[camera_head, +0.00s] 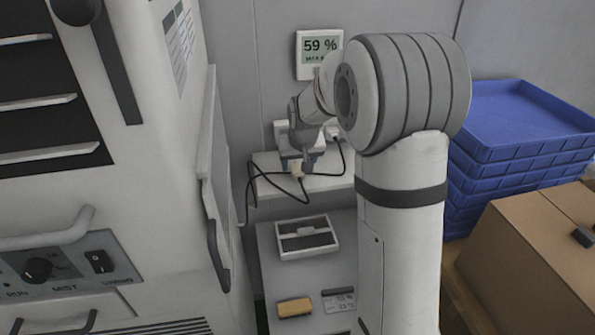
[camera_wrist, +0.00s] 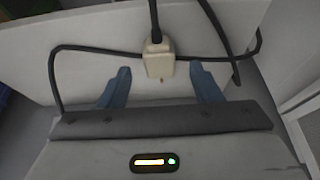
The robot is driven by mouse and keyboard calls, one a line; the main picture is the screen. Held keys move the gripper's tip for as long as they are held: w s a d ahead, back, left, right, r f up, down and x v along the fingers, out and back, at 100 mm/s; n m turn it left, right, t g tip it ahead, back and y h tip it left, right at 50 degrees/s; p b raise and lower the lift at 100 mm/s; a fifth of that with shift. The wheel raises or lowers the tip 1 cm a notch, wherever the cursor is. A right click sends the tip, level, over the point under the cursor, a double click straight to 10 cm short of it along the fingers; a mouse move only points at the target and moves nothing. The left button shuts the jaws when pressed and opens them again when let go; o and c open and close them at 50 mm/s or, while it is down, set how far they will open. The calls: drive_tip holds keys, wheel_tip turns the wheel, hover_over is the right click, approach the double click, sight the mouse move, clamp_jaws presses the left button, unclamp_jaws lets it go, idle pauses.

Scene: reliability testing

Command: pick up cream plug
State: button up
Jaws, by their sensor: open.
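The cream plug (camera_wrist: 158,62) is a small block with a black cable leaving its top in the wrist view. It sits between the two blue fingers of my gripper (camera_wrist: 160,84), with a gap on each side. The fingers are open and do not appear to touch it. In the head view the plug (camera_head: 296,167) shows just below my gripper (camera_head: 297,160), over a white shelf (camera_head: 325,184). I cannot tell whether the plug rests on the shelf.
Black cables loop around the plug. A wall display (camera_head: 319,54) hangs above. A grey surface below holds a white tray (camera_head: 288,254) and a yellow block (camera_head: 294,307). A large machine (camera_head: 150,200) stands left; blue crates (camera_head: 520,120) and a cardboard box (camera_head: 530,250) stand right.

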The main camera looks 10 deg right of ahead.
sight(298, 169)
drive_tip(key=shift+x, duration=1.55)
drive_tip(key=shift+c, duration=0.2)
drive_tip(key=c, duration=1)
wheel_tip(298, 169, up, 10)
drive_tip(key=shift+r, duration=0.1)
drive_tip(key=shift+c, duration=0.2)
